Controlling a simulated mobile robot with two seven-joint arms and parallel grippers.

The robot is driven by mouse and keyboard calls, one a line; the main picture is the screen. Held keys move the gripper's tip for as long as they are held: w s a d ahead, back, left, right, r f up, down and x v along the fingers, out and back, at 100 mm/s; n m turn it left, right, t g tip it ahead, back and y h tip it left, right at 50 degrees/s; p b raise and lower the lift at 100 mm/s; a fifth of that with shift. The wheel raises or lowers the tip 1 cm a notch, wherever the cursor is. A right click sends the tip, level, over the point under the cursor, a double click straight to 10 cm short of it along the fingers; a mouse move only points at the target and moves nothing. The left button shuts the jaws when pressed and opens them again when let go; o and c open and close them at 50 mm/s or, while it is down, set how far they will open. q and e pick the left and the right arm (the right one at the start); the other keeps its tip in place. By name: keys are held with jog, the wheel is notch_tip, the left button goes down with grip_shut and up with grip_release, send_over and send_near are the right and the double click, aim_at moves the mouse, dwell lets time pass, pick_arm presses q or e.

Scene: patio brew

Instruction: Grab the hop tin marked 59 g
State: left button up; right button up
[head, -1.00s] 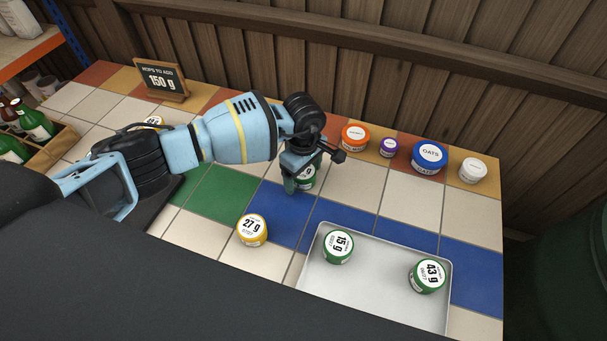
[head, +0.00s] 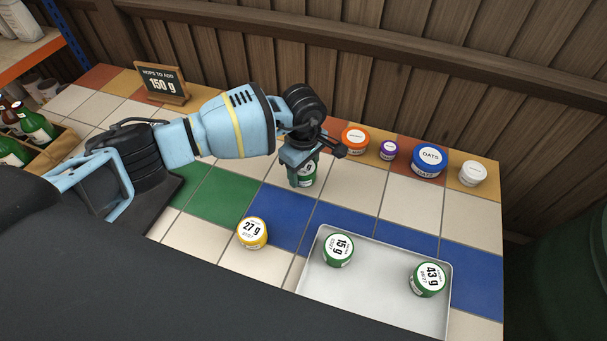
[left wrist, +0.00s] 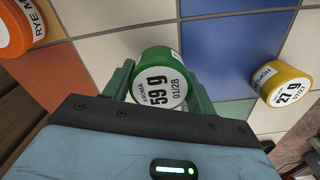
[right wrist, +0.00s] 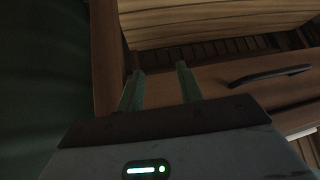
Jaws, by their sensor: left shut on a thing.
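The green hop tin marked 59 g (left wrist: 160,85) sits between the fingers of my left gripper (left wrist: 160,90) in the left wrist view, its white label facing the camera. In the head view the same green tin (head: 308,172) shows partly under my left gripper (head: 303,172), which hides much of its lid. The left gripper is shut on it. In the right wrist view my right gripper (right wrist: 160,88) has its fingers apart with nothing between them, in front of brown wood.
A grey tray (head: 385,300) holds green tins marked 15 g (head: 338,250) and 43 g (head: 428,279). A yellow 27 g tin (head: 252,233) stands left of the tray. Orange (head: 354,140), purple (head: 389,150), blue oats (head: 429,158) and white (head: 473,173) tubs line the back. A sign (head: 161,84) reads 150 g.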

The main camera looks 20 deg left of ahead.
pick_arm(q)
notch_tip(320, 180, up, 7)
jog(key=shift+r, duration=0.2)
